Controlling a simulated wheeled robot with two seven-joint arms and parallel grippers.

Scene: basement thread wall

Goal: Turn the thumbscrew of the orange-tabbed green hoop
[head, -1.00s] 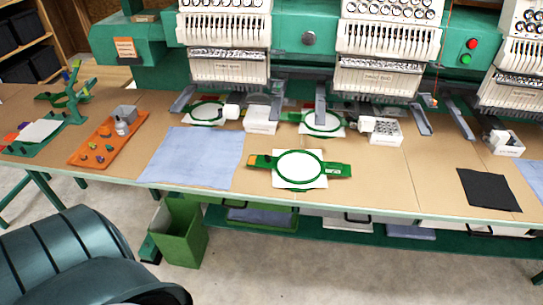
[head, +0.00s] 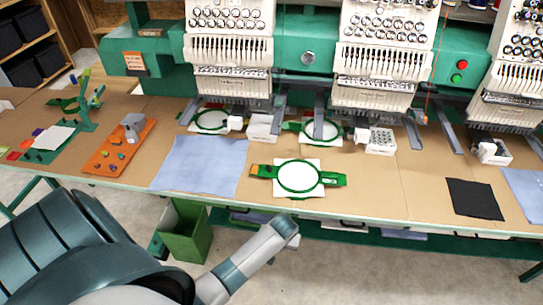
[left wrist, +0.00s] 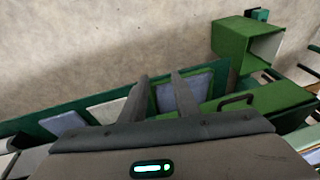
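The orange-tabbed green hoop (head: 277,180) lies flat around white fabric (head: 300,174) near the table's front edge in the head view. Its orange tab (head: 256,169) is at its left end, and a green bracket (head: 333,180) sticks out at its right. The thumbscrew is too small to make out. In the head view my left arm reaches up from the bottom, its visible end below the table edge, short of the hoop; no fingers show there. In the left wrist view my left gripper (left wrist: 158,78) has its fingers apart and nothing between them. My right gripper is not shown.
Two other green hoops sit under the machine heads (head: 371,70). Blue cloth (head: 198,163) lies left of the hoop, black cloth (head: 473,199) far right. An orange tray (head: 104,163) stands left. Below the table are a green bin (head: 185,232), also in the wrist view (left wrist: 229,40), and a shelf.

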